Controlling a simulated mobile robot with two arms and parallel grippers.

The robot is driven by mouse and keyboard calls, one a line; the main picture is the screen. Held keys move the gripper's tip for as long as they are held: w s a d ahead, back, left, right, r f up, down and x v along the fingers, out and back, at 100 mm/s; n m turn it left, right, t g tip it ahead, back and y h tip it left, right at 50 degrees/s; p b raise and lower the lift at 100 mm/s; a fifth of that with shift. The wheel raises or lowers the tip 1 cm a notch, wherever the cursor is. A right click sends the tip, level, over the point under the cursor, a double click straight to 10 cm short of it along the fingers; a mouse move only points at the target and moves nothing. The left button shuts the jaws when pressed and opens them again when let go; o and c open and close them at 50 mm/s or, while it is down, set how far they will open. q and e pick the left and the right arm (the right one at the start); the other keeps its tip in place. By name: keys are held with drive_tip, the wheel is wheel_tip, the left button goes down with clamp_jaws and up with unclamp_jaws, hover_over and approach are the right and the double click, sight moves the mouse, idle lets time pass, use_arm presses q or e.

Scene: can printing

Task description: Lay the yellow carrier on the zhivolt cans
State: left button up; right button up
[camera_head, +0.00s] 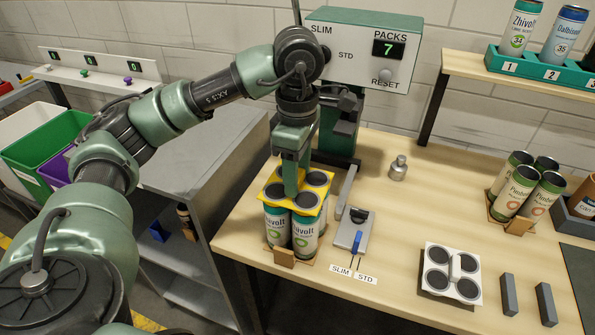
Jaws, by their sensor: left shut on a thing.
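The yellow carrier (318,190) lies level at the tops of the Zhivolt cans (304,236), with dark round can tops showing in its holes. Whether it rests fully on the rims cannot be told. The white and green cans stand upright in a block on a brown tray (284,257) at the table's front left edge. My left gripper (290,188) points straight down at the middle of the carrier and is shut on it. Its fingers hide the carrier's centre. My right gripper is not in view.
A green press machine (350,48) stands behind the cans, with a lever device (352,231) to their right. A white carrier (451,273) lies further right. Other cans (524,187) stand at the right. Two grey bars (509,294) lie at the front right. The middle table is mostly clear.

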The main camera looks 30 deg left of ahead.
use_arm(q)
drive_tip(key=o, duration=1.4)
drive_tip(key=shift+r, duration=0.4)
wheel_tip(320, 180, up, 7)
drive_tip(key=shift+f+p, duration=0.1)
drive_tip(key=shift+p, duration=0.2)
